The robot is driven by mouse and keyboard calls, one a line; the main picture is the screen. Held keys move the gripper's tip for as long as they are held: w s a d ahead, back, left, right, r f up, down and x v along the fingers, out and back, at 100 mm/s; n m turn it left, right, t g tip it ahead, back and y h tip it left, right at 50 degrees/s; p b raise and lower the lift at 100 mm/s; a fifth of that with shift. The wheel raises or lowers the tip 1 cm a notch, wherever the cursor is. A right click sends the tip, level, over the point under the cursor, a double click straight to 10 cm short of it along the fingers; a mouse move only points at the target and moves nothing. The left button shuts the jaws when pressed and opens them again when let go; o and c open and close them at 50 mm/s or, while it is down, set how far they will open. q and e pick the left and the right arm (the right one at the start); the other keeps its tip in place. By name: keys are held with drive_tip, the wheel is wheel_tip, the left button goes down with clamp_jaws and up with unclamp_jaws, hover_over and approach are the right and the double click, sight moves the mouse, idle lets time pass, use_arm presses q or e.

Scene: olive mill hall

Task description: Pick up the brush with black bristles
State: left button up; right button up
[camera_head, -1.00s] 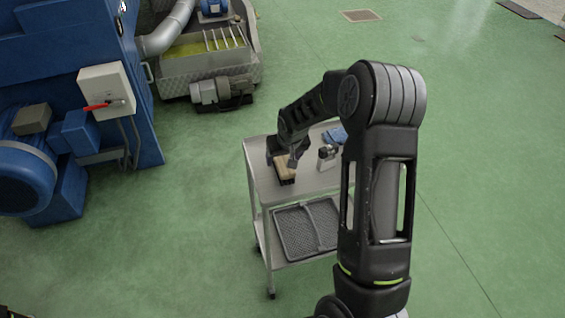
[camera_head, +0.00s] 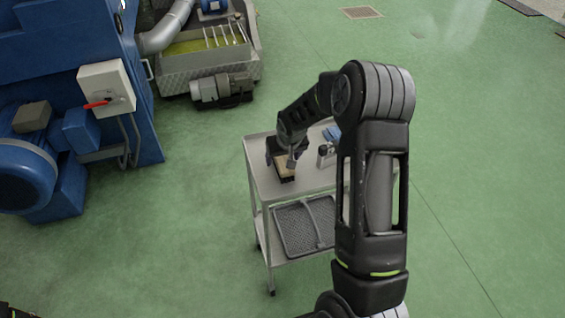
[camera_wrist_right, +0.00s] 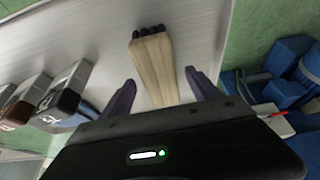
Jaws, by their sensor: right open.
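The brush with black bristles (camera_head: 287,174) lies on the top of a grey trolley (camera_head: 262,180), near its left side. In the right wrist view, the brush (camera_wrist_right: 153,68) shows a pale wooden body with short black bristles at its far end. My right gripper (camera_wrist_right: 160,80) is open, with one dark finger on each side of the wooden body and a visible gap to each. In the head view, my right gripper (camera_head: 290,158) is at the brush and hides part of it. My left gripper is not in view.
Metal-ended objects (camera_wrist_right: 62,95) stand to the left of the brush in the wrist view. In the head view a silver item (camera_head: 325,156) and a blue item (camera_head: 331,134) are on the trolley. A grey perforated tray (camera_head: 292,228) lies on its lower shelf. Blue machinery (camera_head: 60,60) stands left.

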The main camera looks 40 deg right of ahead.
sight(283, 158)
drive_tip(key=shift+f+b, duration=0.25)
drive_tip(key=shift+b, duration=0.15)
drive_tip(key=shift+c, duration=0.5)
clamp_jaws()
idle(0.5)
drive_tip(key=shift+r+p, duration=0.35)
drive_tip(key=shift+p, duration=0.15)
wheel_tip(283, 158, up, 10)
drive_tip(key=b, duration=0.2)
idle(0.8)
